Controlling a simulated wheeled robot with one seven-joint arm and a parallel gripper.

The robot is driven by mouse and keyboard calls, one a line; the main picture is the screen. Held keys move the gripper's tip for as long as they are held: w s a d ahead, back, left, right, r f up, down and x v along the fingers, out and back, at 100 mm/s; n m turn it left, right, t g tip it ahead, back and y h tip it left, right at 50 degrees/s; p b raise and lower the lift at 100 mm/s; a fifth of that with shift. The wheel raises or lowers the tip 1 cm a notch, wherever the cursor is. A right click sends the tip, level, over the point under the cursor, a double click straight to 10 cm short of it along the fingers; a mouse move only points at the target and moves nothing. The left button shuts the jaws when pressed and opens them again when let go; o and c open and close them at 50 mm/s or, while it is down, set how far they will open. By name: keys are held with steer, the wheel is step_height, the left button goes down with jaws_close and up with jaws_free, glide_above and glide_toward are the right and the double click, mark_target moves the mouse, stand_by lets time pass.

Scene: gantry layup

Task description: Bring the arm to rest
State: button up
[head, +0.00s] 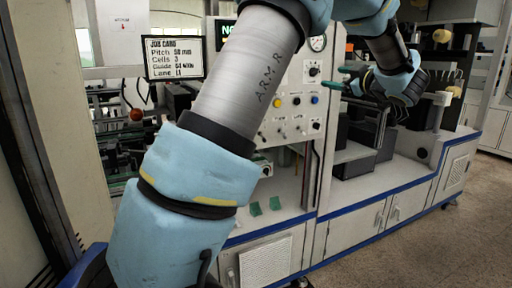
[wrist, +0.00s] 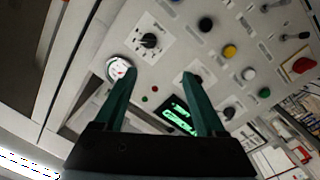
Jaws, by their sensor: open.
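My gripper (head: 342,78) is at the end of my raised blue and grey arm, in front of the machine at the upper right of the head view. In the wrist view its two green fingers (wrist: 158,74) are spread apart with nothing between them. Behind them is the control panel (wrist: 185,50), tilted in this view, with a gauge, knobs and coloured buttons. A lit green display (wrist: 180,116) shows between the fingers, partly covered by the right one. My arm crosses the middle of the head view and hides part of the machine.
The control panel (head: 285,103) stands behind my arm. A job card (head: 174,58) hangs to its left. Two small green pieces (head: 255,209) lie on the white bench top. Dark bins (head: 355,160) stand on the bench farther right. Open floor (head: 440,240) lies at the lower right.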

steer(key=w+a+f+m+h, duration=0.4)
steer(key=a+m+h, duration=0.1)
steer(key=m+h, duration=0.1)
steer(key=s+a+f+m+g+h, duration=0.3)
steer(key=s+a+f+m+g, duration=0.15)
steer(key=a+f, duration=0.45)
steer(key=s+a+f+m+g+y, duration=0.1)
steer(key=s+a+f+g, duration=0.4)
steer(key=s, duration=0.7)
steer(key=s+a+f+m+g+y, duration=0.1)
steer(key=s+a+f+g, duration=0.4)
steer(key=s+a+f, duration=0.5)
steer(key=shift+s+a+g, duration=0.35)
steer(key=shift+s+a, duration=0.45)
steer(key=shift+s, duration=0.45)
